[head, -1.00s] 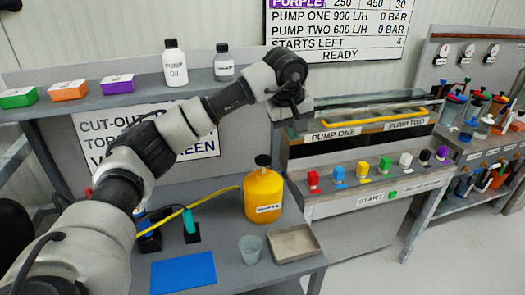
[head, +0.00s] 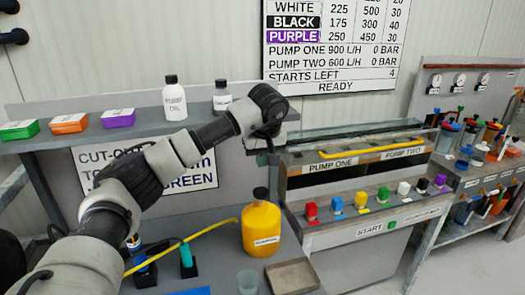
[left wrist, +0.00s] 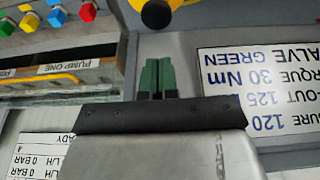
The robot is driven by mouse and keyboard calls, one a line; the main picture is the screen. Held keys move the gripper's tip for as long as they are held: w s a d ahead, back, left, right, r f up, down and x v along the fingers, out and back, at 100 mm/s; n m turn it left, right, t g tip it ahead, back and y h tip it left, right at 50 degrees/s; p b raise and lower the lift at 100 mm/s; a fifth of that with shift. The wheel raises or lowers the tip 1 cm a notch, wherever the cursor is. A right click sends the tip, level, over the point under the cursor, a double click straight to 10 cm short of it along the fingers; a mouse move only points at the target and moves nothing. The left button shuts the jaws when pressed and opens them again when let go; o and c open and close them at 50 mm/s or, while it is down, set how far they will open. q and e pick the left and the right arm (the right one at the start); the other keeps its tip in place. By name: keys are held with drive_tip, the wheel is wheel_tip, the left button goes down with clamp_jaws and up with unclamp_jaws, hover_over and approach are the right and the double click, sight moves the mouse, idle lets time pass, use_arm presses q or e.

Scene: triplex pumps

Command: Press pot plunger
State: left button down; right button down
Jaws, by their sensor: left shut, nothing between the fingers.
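A yellow pot (head: 261,230) with a white label stands on the bench. Its black plunger knob (head: 261,193) is on top and stands up. In the left wrist view the knob (left wrist: 155,14) shows at the top edge with a bit of yellow beside it. My left gripper (left wrist: 157,76) has two green fingers, shut together with nothing between them, and is apart from the knob. In the head view my left wrist hangs above the pot, and the fingers are hard to make out there. My right gripper is in neither view.
A clear cup (head: 248,281) and a metal tray (head: 293,276) stand in front of the pot. A yellow hose (head: 185,238) runs left from it. The pump console (head: 365,215) with coloured buttons is at right. A shelf (head: 148,118) with bottles is behind.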

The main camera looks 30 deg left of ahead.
sight(260, 193)
use_arm(q)
drive_tip(key=x, duration=0.3)
drive_tip(key=p+x, duration=0.1)
drive_tip(key=x, duration=0.4)
drive_tip(key=shift+s+d+f+p, duration=0.3)
drive_tip(key=shift+d+f, duration=0.05)
drive_tip(key=shift+f, duration=0.25)
wheel_tip(260, 193, down, 4)
drive_tip(key=shift+r+b, duration=0.2)
drive_tip(key=shift+b, duration=0.8)
drive_tip(key=shift+s, duration=0.1)
